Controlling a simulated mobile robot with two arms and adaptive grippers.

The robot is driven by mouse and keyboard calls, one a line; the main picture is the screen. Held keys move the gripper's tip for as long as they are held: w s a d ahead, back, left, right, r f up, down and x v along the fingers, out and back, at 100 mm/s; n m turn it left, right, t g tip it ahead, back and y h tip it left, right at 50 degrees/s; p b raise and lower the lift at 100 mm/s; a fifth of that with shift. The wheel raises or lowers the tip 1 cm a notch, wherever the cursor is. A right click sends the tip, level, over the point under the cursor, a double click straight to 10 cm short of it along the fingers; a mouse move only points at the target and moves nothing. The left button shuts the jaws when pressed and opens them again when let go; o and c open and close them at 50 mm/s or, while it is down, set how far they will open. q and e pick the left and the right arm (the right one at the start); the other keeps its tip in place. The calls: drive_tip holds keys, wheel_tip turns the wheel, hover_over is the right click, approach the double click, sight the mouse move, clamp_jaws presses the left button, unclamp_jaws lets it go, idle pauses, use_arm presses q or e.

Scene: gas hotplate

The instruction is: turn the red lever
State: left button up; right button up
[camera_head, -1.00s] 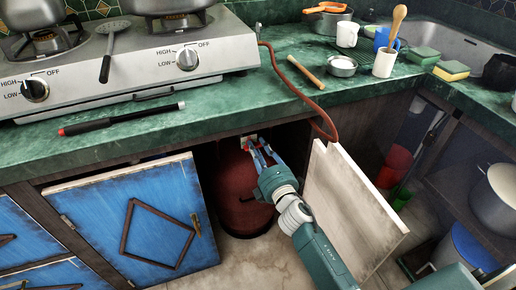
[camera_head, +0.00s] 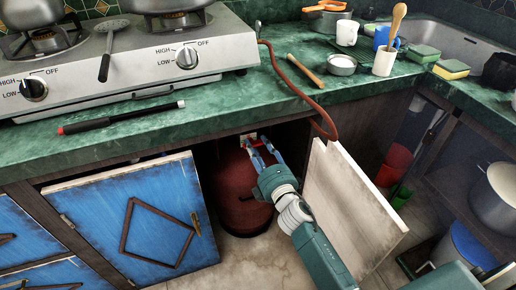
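The dark red gas cylinder (camera_head: 238,188) stands in the open cupboard under the counter. A small pale fitting with a bit of red (camera_head: 247,141) shows at its top, just below the counter edge. I cannot make out the lever's shape or angle there. My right gripper (camera_head: 262,145) reaches into the cupboard with its two blue-grey fingers at the cylinder's top, beside this fitting. A gap shows between the fingers, and I see nothing held in it. Whether a finger touches the fitting is unclear. My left gripper is not in view.
The blue cupboard door (camera_head: 150,222) hangs open at left, and the pale door (camera_head: 350,205) stands open close to the right of my arm. The counter edge overhangs the cylinder. A red-brown hose (camera_head: 290,82) droops over the edge. The gas hotplate (camera_head: 125,70) stands above.

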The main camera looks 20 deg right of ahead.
drive_tip(key=shift+s, duration=0.15)
drive_tip(key=s, duration=1.1)
drive_tip(key=shift+s+d, duration=0.2)
drive_tip(key=shift+s, duration=0.15)
drive_tip(key=shift+d, duration=0.1)
